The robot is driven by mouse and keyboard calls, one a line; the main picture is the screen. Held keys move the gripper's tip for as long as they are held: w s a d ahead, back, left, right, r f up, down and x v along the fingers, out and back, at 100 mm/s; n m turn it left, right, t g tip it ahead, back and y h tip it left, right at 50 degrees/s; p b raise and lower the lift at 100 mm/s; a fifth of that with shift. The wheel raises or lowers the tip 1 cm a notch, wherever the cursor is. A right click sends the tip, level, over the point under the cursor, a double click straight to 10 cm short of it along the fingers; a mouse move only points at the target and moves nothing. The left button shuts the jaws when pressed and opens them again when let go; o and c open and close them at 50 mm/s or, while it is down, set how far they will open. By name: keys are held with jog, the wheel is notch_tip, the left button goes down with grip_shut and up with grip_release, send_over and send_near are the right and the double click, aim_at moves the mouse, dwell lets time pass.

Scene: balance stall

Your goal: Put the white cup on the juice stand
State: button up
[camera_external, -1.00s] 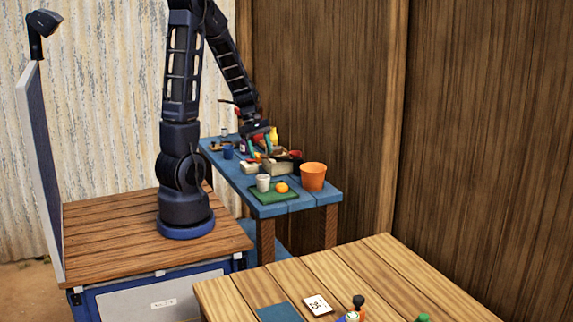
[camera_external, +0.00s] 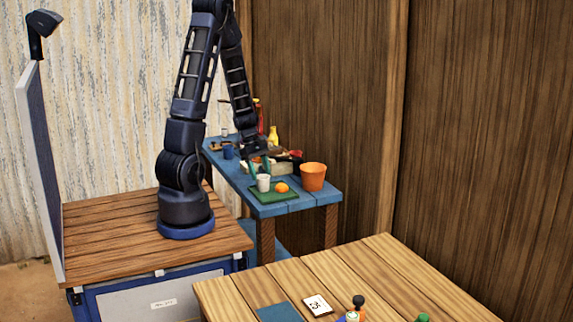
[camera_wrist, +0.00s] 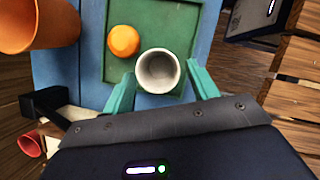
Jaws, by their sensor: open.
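The white cup (camera_external: 263,184) stands upright on the green tray (camera_external: 285,196), beside an orange fruit (camera_external: 282,187). In the wrist view the cup (camera_wrist: 158,71) shows its open mouth, with the tray's green surface (camera_wrist: 175,18) around it and the orange fruit (camera_wrist: 123,41) to its left. My gripper (camera_external: 260,169) is open at the cup. In the wrist view its teal fingers (camera_wrist: 162,84) lie on either side of the cup, with a gap visible on the left; contact on the right is unclear. I cannot tell which thing is the juice stand.
An orange bucket (camera_external: 313,177) stands right of the tray on the blue table (camera_external: 268,209). Boxes, a yellow bottle (camera_external: 273,136) and a blue cup (camera_external: 228,151) crowd its back. A wooden table (camera_external: 375,265) in front holds a blue mat (camera_external: 279,313) and a card (camera_external: 318,306).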

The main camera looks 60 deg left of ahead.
aim_at(268, 187)
jog(key=shift+x, duration=2.45)
jog(key=shift+w+a, duration=0.1)
jog(key=shift+a, duration=0.05)
jog(key=c, duration=0.8)
